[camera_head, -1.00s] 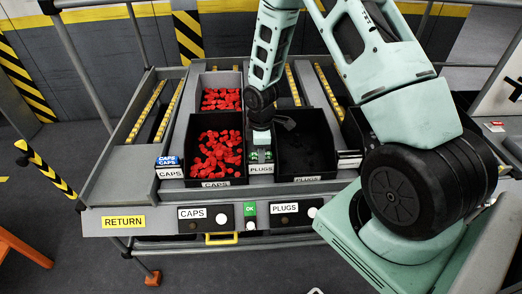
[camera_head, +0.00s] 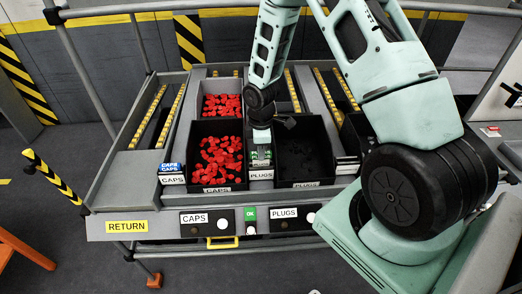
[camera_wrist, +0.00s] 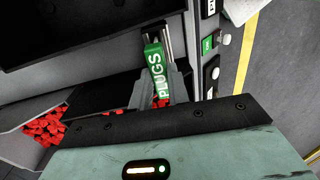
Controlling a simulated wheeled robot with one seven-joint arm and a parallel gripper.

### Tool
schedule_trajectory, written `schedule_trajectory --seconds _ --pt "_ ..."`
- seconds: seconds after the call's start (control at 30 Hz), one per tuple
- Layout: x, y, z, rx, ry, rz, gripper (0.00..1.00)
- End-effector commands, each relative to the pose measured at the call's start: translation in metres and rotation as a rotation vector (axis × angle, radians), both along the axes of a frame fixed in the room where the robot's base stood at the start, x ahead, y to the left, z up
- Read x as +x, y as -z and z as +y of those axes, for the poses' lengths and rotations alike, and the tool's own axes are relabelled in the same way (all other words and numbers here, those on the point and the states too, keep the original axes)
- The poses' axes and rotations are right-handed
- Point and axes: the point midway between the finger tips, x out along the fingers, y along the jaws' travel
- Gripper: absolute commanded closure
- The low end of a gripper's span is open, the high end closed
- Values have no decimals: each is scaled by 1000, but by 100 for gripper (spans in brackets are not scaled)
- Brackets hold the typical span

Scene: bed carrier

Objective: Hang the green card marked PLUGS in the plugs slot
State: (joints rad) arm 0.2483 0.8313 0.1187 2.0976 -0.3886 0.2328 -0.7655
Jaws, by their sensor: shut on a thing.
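The green card marked PLUGS (camera_wrist: 157,76) is between the fingers of my gripper (camera_wrist: 160,92) in the wrist view. Its far end lies at a dark, metal-edged slot holder (camera_wrist: 166,42); I cannot tell whether it is seated in it. In the head view my gripper (camera_head: 261,146) points down between the two front bins, shut on the card, with a little green (camera_head: 261,158) showing beneath it. The white PLUGS slot label (camera_head: 261,175) is just in front. The fingers and wrist hide most of the card there.
A black CAPS bin (camera_head: 190,150) with red caps stands left. A dark PLUGS bin (camera_head: 305,183) stands right, close to my gripper. Blue and white CAPS cards (camera_head: 171,168) sit at the left. A front panel carries buttons and a green OK sign (camera_head: 250,214).

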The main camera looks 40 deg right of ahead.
Motion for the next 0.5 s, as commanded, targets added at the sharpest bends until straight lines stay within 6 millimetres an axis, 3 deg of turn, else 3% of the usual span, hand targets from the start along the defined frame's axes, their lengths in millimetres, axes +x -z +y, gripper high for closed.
schedule_trajectory --seconds 0.5 --pt "0 -32 0 0 0 0 100"
